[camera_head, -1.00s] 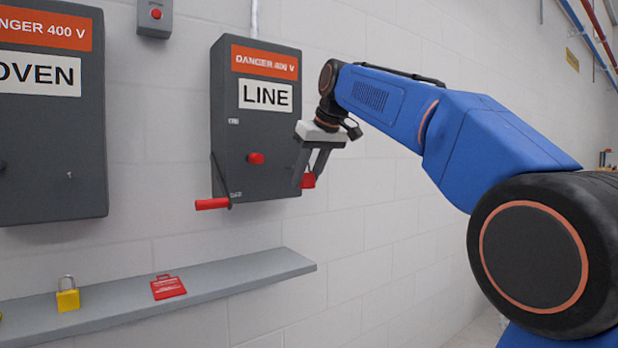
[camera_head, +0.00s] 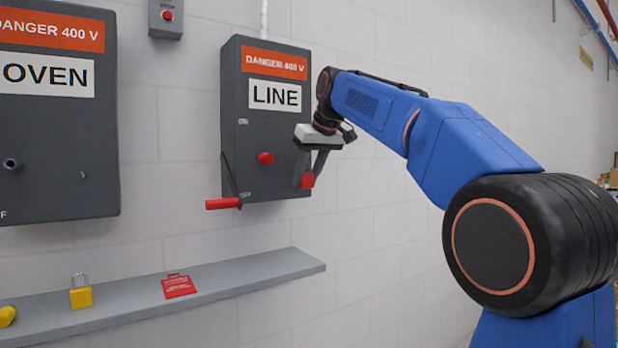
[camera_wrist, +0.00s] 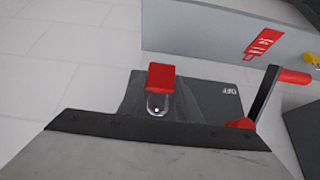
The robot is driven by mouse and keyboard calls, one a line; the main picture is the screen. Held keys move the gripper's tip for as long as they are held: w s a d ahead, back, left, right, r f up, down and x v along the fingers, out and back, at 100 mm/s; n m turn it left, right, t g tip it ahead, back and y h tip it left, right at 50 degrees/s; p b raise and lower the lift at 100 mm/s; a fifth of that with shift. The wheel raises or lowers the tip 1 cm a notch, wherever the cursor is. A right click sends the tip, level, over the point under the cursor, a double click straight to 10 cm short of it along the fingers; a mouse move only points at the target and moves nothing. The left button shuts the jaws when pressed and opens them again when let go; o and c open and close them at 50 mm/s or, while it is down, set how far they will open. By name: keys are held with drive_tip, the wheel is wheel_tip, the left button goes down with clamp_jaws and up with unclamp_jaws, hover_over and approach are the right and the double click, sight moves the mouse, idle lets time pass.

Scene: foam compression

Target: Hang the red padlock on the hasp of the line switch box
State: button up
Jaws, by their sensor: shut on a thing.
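The red padlock (camera_head: 307,181) is in my gripper (camera_head: 306,175), at the lower right edge of the line switch box (camera_head: 245,140) in the head view. In the wrist view the padlock (camera_wrist: 160,77) shows its red body and a clear, pale shackle, which points down in that picture. The box (camera_wrist: 205,98) is behind it with an OFF mark. A small white spot shows inside the shackle; I cannot tell whether it is the hasp. My gripper is shut on the padlock, and its fingers hide part of it in the head view. The hasp is not clearly visible.
Below, a grey shelf (camera_head: 235,280) holds a red tag (camera_head: 178,286) and a yellow padlock (camera_head: 81,297). The oven box (camera_head: 55,150) is at left.

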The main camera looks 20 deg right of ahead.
drive_tip(key=shift+w+a+f, duration=0.2)
drive_tip(key=shift+w+f, duration=0.05)
drive_tip(key=shift+w, duration=0.35)
drive_tip(key=shift+w+a+f, duration=0.15)
drive_tip(key=shift+w+f, duration=0.1)
drive_tip(key=shift+w, duration=0.35)
drive_tip(key=o, duration=1.3)
